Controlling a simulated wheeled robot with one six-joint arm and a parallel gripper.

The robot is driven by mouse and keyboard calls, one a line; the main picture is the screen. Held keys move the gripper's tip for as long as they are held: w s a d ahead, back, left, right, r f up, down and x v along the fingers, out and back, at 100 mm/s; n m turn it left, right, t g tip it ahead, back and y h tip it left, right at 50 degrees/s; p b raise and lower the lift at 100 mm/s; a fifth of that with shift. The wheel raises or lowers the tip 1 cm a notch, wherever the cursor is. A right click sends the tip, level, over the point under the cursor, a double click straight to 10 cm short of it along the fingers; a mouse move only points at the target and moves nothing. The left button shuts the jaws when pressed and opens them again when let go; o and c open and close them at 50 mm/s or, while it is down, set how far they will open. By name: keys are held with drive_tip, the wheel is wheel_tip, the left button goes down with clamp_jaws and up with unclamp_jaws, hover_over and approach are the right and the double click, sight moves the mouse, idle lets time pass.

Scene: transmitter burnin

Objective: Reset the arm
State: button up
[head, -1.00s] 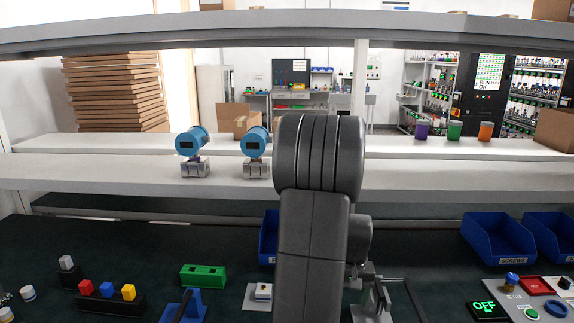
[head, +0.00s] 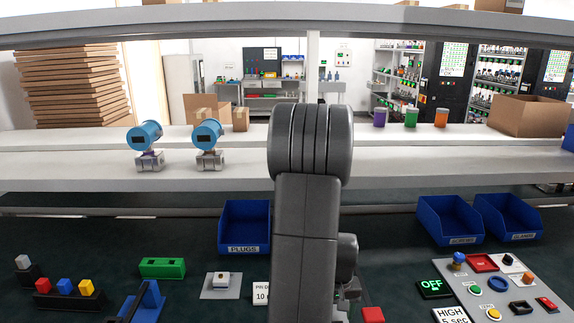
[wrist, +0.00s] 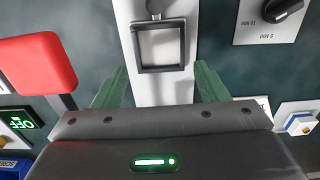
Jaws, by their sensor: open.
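My arm rises in the middle of the head view and hides part of the bench behind it. My gripper is not visible in the head view. In the wrist view my gripper (wrist: 157,88) shows two green fingers spread wide apart, with nothing held between them. Beyond the fingers is a pale plate (wrist: 164,92) with a dark square frame (wrist: 160,47) on it. I cannot tell how far the fingertips are from the frame. A red block-like part (wrist: 36,65) stands at the left of the wrist view.
Two blue transmitters (head: 145,135) (head: 207,134) stand on the shelf. A PLUGS bin (head: 244,228), SCREWS bin (head: 449,220) and GLANDS bin (head: 507,216) line the bench. A button panel (head: 500,287) is at right, a green block (head: 162,268) at left. A black knob (wrist: 283,9) shows in the wrist view.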

drive_tip(key=shift+f, duration=1.5)
